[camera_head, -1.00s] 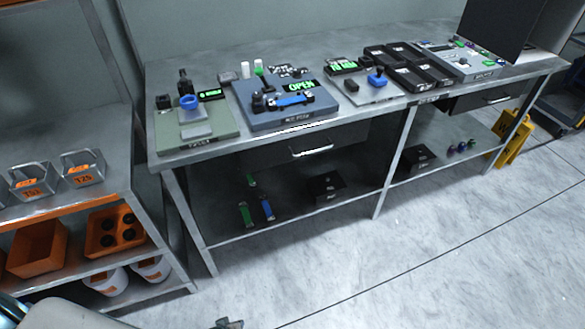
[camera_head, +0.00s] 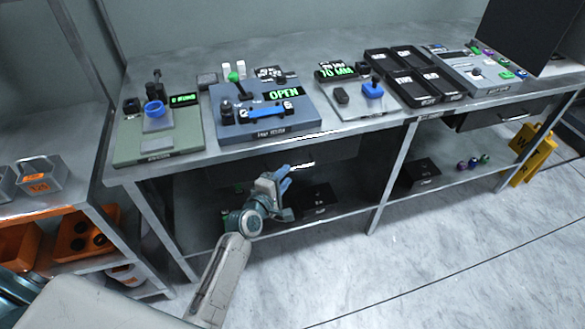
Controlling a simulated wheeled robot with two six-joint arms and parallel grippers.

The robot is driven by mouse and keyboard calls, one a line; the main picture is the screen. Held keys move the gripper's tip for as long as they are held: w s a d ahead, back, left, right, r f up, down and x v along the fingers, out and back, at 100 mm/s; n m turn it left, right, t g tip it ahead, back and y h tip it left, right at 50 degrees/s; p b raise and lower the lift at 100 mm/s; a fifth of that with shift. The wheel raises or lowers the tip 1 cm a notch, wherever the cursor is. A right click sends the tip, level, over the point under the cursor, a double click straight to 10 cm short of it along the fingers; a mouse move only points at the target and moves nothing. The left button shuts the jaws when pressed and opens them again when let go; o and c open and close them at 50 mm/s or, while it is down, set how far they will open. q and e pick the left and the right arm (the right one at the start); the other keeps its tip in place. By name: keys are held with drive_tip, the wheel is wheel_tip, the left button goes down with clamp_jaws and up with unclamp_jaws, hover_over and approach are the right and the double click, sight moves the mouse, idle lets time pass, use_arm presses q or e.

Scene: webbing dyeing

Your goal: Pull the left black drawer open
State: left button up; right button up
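The left black drawer (camera_head: 335,150) is under the workbench top, below the blue-grey device, and its front looks shut. Its pale bar handle (camera_head: 297,166) shows just above my gripper. My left gripper (camera_head: 284,177) is raised from below with its blue fingertips close to the handle, in front of the drawer's lower edge. I cannot tell whether it touches the handle or how far its fingers are apart. My gripper and wrist hide part of the shelf behind. My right gripper is not in view.
The grey workbench (camera_head: 240,60) carries several devices and black trays. A second black drawer (camera_head: 500,115) is at the right. A black box (camera_head: 316,201) sits on the lower shelf. An orange-edged rack (camera_head: 75,185) stands close at left. The floor in front is clear.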

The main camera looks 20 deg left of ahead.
sight(293, 169)
use_arm(q)
drive_tip(key=x, duration=0.5)
drive_tip(key=shift+w+f, duration=0.1)
drive_tip(key=shift+w, duration=0.1)
clamp_jaws()
